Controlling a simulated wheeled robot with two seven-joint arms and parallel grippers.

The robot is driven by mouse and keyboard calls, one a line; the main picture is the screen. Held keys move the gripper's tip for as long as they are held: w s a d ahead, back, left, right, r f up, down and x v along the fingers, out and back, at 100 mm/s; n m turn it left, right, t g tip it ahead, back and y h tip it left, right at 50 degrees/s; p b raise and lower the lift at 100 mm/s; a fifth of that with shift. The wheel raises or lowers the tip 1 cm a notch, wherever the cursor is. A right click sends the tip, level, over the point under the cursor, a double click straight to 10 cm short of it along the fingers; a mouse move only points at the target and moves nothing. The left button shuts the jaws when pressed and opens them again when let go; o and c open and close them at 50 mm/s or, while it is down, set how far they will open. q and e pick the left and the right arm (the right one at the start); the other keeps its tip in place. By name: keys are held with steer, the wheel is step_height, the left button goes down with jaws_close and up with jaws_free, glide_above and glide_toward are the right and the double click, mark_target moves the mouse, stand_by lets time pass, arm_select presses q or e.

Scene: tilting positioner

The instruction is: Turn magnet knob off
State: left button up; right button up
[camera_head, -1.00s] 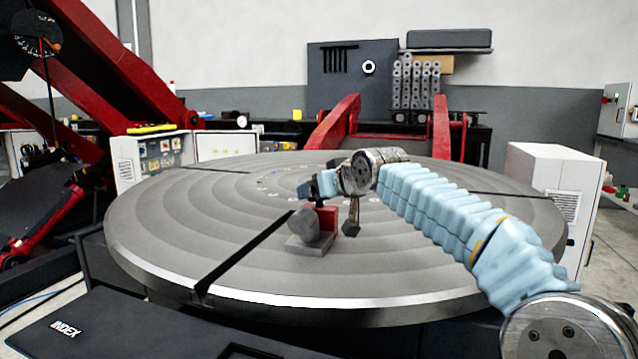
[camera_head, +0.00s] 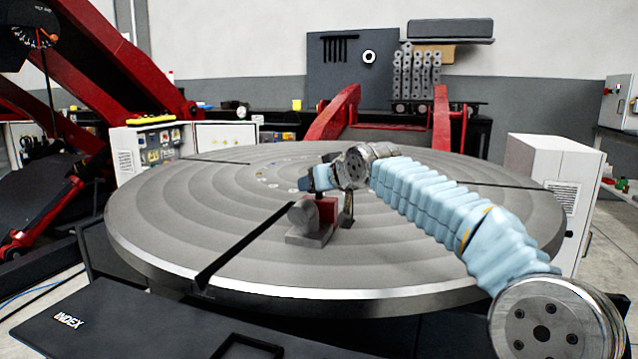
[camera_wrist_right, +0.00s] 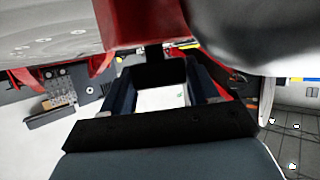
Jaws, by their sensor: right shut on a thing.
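A small red block (camera_head: 328,211), which looks like the magnet, stands on a grey base (camera_head: 311,238) on the big round table. A grey cylinder (camera_head: 302,214) sits against its left side. My right gripper (camera_head: 318,181) is just above and behind the block. In the right wrist view the red block (camera_wrist_right: 145,18) is at the top and the grey cylinder (camera_wrist_right: 245,30) at upper right. My right gripper's fingers (camera_wrist_right: 160,80) are around a small dark piece (camera_wrist_right: 155,62) below the red block, likely the knob. Its turn position cannot be told. My left gripper is not in view.
The round grey table (camera_head: 430,265) has dark radial slots and is otherwise mostly bare. Red arms (camera_head: 343,108) rise behind it. A white cabinet (camera_head: 545,175) stands at the right, and a control box (camera_head: 150,150) at the left.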

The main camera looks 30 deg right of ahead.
steer(key=shift+y, duration=0.3)
steer(key=shift+d+f+n+y+b, duration=0.1)
steer(key=shift+n+y+b, duration=0.45)
steer(key=shift+n+y, duration=1.05)
steer(key=shift+n+g+y, duration=0.4)
steer(key=shift+n+y, duration=0.4)
steer(key=shift+y, duration=0.2)
steer(key=shift+r+n+g+y+p, duration=0.2)
steer(key=shift+n+g+y+p, duration=0.15)
steer(key=shift+n+y, duration=0.45)
steer(key=shift+f+n+g+y, duration=0.1)
steer(key=shift+n+g+y, duration=0.75)
steer(key=shift+n+y, duration=0.35)
steer(key=shift+f, duration=0.1)
steer(key=o, duration=1)
